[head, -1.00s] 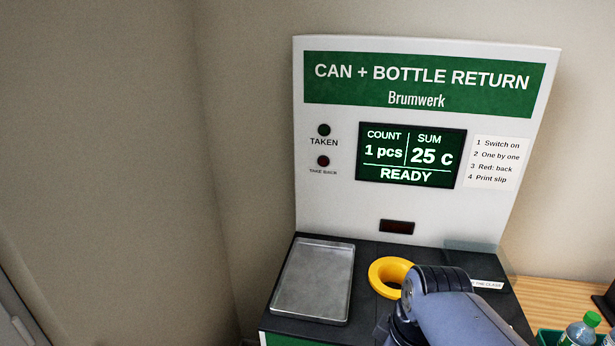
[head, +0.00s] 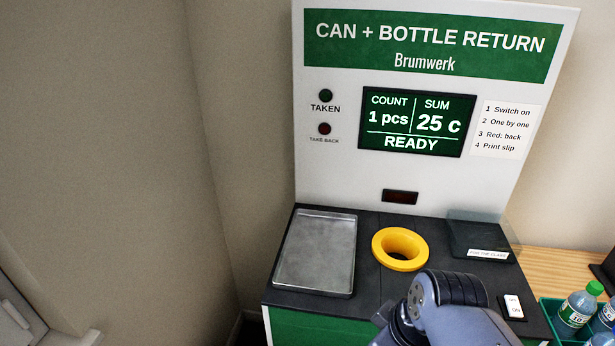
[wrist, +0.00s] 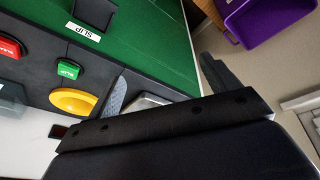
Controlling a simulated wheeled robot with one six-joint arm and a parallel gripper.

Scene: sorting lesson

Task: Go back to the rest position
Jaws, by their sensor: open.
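My gripper (wrist: 165,88) is open and empty in the wrist view, its two fingers spread wide apart. In the head view only my arm's links show at the lower right of centre; the fingers are hidden. The return machine (head: 340,170) stands ahead, its screen (head: 415,123) reading 1 pcs, 25 c, READY. Its yellow ring (head: 382,245) surrounds an opening in the dark top. The ring also shows in the wrist view (wrist: 72,101), apart from the fingers.
A metal tray (head: 315,252) lies on the machine's top at left, empty. Bottles (head: 577,308) stand in a green crate (head: 546,312) at lower right. A red button (wrist: 9,47), a green button (wrist: 69,70) and a purple bin (wrist: 255,18) show in the wrist view. A wall stands left.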

